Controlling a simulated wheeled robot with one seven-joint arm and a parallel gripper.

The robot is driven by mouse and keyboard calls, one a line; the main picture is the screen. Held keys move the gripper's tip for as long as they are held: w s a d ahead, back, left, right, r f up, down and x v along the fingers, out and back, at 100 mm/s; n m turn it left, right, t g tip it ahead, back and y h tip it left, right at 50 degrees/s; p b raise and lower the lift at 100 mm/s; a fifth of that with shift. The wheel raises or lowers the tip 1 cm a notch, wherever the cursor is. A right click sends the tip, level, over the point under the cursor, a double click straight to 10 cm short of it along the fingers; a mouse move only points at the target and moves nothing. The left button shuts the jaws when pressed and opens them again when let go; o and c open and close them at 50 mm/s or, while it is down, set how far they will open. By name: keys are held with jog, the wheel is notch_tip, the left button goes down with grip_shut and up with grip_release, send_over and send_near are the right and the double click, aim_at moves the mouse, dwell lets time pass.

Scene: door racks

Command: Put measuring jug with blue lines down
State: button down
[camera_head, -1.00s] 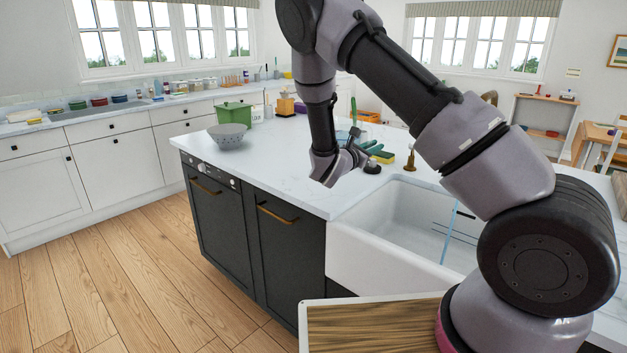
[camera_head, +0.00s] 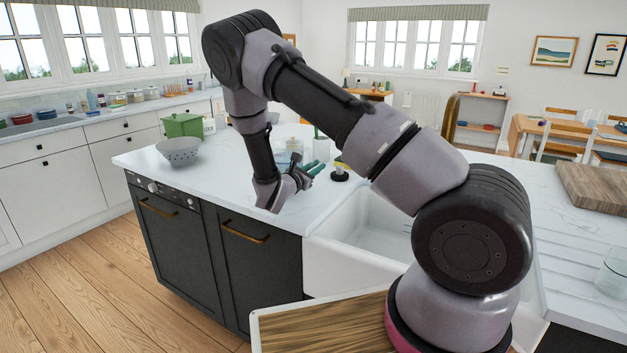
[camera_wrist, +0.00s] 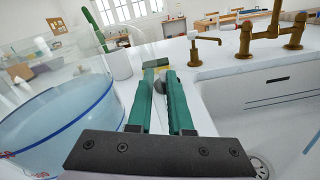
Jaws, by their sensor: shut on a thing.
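My gripper (camera_head: 314,169) is over the counter beside the sink's left corner. In the wrist view its teal fingers (camera_wrist: 160,85) are close together, with a narrow gap between them. A large clear measuring jug (camera_wrist: 65,118) with a blue rim stands close against the left finger, filling the lower left. It has a few small coloured marks low on its side. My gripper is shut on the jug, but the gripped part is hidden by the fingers.
The white sink (camera_head: 345,268) lies right of my gripper, with brass taps (camera_wrist: 268,38) behind it. A brass soap dispenser (camera_wrist: 198,48) stands beyond the fingers. A grey colander (camera_head: 179,152) and green bin (camera_head: 183,125) stand farther left. The front-left counter (camera_head: 215,178) is clear.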

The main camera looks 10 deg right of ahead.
jog(key=shift+f, duration=1.95)
jog(key=c, duration=0.8)
grip_release()
jog(key=shift+c, duration=0.2)
jog(key=shift+s, duration=0.1)
